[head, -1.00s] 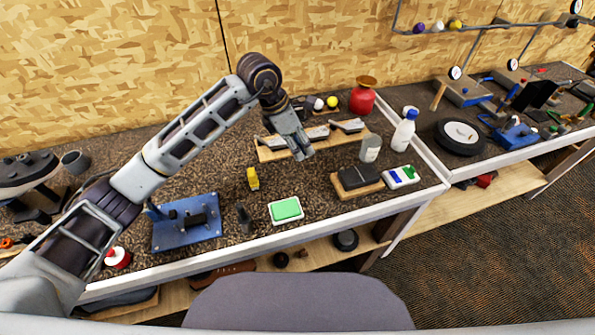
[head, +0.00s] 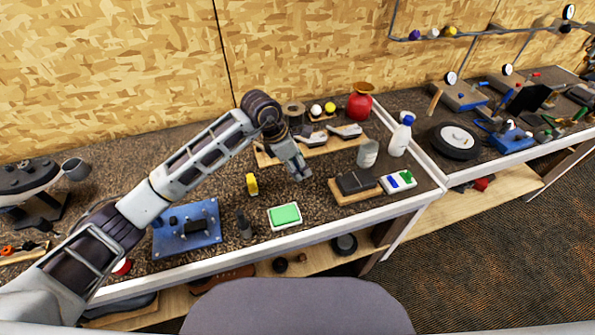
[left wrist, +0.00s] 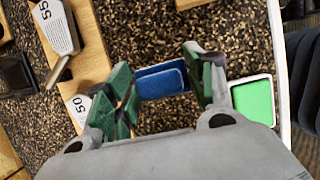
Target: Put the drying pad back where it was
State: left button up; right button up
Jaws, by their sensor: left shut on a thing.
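My left gripper (head: 300,173) is low over the middle of the bench, in front of the wooden club-head rack. In the left wrist view the gripper (left wrist: 163,88) has its green-padded fingers on either side of a blue pad (left wrist: 162,80), which looks like the drying pad. The gripper is shut on it. The blue pad is hidden in the head view. A white tray with a green pad (head: 285,215) lies near the bench's front edge; the green pad also shows in the left wrist view (left wrist: 253,102). My right gripper is not in view.
The wooden rack (head: 265,158) with club heads stands behind the gripper. To the right are a dark block on a board (head: 357,183), a grey canister (head: 368,153) and a white bottle (head: 401,137).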

pick_arm(q)
jog(key=shift+f, duration=0.15)
jog(key=shift+f+p, duration=0.3)
jog(key=shift+f, duration=1.45)
jog(key=shift+f, duration=0.15)
jog(key=o, duration=1)
